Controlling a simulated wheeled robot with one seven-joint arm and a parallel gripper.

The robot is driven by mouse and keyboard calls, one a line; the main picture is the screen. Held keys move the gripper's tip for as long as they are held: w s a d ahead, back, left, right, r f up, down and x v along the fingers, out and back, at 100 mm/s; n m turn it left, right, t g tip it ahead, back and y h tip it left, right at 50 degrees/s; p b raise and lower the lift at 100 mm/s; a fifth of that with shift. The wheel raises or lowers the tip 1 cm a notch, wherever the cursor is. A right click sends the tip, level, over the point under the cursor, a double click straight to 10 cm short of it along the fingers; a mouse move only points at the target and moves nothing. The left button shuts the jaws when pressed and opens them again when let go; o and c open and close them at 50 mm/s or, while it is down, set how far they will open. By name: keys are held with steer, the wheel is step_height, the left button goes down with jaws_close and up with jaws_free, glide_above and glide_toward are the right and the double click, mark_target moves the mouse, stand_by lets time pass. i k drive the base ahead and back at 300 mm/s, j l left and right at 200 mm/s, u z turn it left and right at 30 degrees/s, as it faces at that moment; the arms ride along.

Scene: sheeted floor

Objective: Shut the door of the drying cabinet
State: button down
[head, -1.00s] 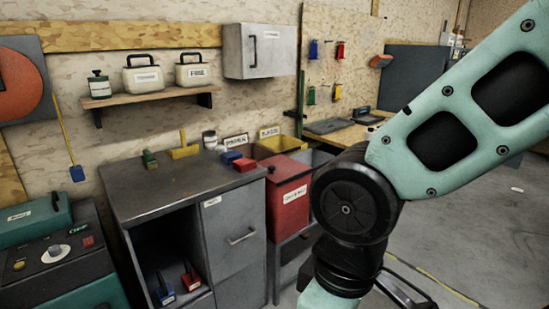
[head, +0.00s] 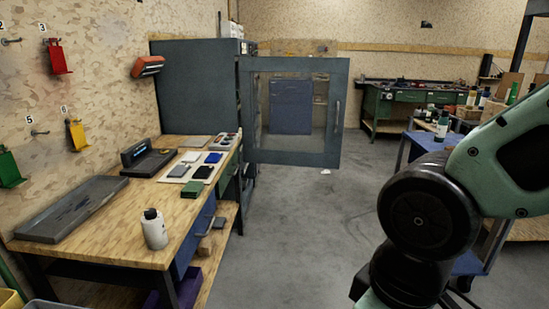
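The drying cabinet (head: 195,88) is a tall dark blue-grey cabinet against the back left wall, beyond the wooden workbench. Its door (head: 247,115) stands open, swung out to the right into the room. The door has a dark frame around a clear window and a vertical handle (head: 337,112) near its right edge. The cabinet's front opening is mostly hidden from this angle. My arm shows at the right, well short of the door. My gripper is out of view.
A wooden workbench (head: 95,245) with a white bottle (head: 154,229), a grey tray (head: 70,208) and small items runs along the left. A blue table (head: 425,141) stands at the right behind my arm. A green bench (head: 400,105) is at the back. The middle floor (head: 290,235) is clear.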

mark_target(338, 67)
steer(key=i+l, duration=0.25)
steer(key=i, duration=0.3)
steer(key=i+l+u, duration=0.1)
steer(key=i+l, duration=0.2)
steer(key=i, duration=0.2)
steer(key=i+l, duration=0.3)
steer(key=i, duration=0.25)
steer(key=i+l, duration=0.15)
steer(key=i, duration=0.3)
steer(key=i+l+u, duration=0.1)
steer(key=i, duration=0.35)
steer(key=i+l, duration=0.25)
steer(key=i, duration=0.15)
